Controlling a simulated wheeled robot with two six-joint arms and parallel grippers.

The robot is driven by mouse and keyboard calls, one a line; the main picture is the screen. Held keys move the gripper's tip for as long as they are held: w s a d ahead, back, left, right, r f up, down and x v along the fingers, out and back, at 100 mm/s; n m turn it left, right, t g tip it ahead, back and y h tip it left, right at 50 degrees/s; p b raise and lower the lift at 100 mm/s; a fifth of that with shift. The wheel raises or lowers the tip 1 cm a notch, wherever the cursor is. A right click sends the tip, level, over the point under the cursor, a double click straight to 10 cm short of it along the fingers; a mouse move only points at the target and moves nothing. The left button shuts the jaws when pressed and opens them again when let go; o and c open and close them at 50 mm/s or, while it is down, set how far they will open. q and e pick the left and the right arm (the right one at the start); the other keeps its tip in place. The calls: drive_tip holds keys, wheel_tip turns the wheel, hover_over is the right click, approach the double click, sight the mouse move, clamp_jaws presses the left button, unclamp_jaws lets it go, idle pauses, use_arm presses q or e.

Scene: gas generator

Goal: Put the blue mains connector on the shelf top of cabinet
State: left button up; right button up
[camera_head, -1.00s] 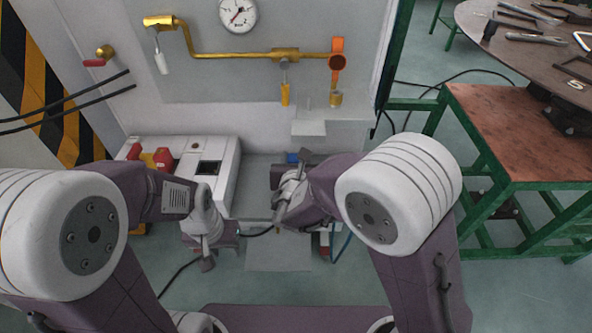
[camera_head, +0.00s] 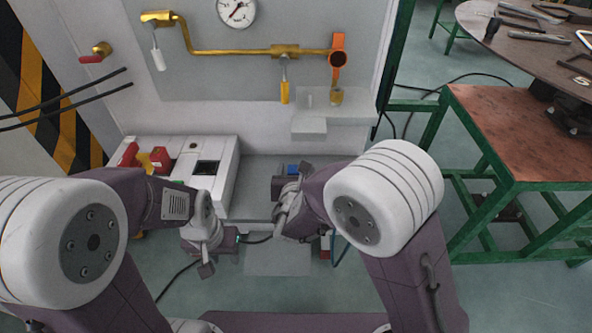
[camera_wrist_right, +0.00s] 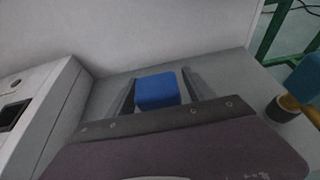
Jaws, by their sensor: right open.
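The blue mains connector (camera_wrist_right: 157,91) shows as a blue block between the two fingers of my right gripper (camera_wrist_right: 158,78) in the right wrist view. The fingers are open on either side of it, with narrow gaps; I see no firm contact. In the head view a small blue part of it (camera_head: 293,169) shows just beyond the right gripper (camera_head: 287,187); the wrist hides the rest. The grey shelf (camera_head: 330,123) sticks out of the cabinet (camera_head: 280,110) under the orange valve. My left gripper (camera_head: 224,246) hangs low beside a dark cable, its fingers unclear.
A white box with red switches (camera_head: 190,165) stands left of the right gripper. Another blue object (camera_wrist_right: 306,76) and a brass fitting (camera_wrist_right: 283,108) are at the right wrist view's right edge. A green-framed bench (camera_head: 510,130) stands to the right. Brass pipework (camera_head: 230,52) runs above.

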drive_tip(key=shift+r+p, duration=0.25)
drive_tip(key=shift+p, duration=0.05)
drive_tip(key=p+v, duration=0.3)
drive_tip(key=v, duration=0.9)
drive_tip(key=shift+f, duration=0.1)
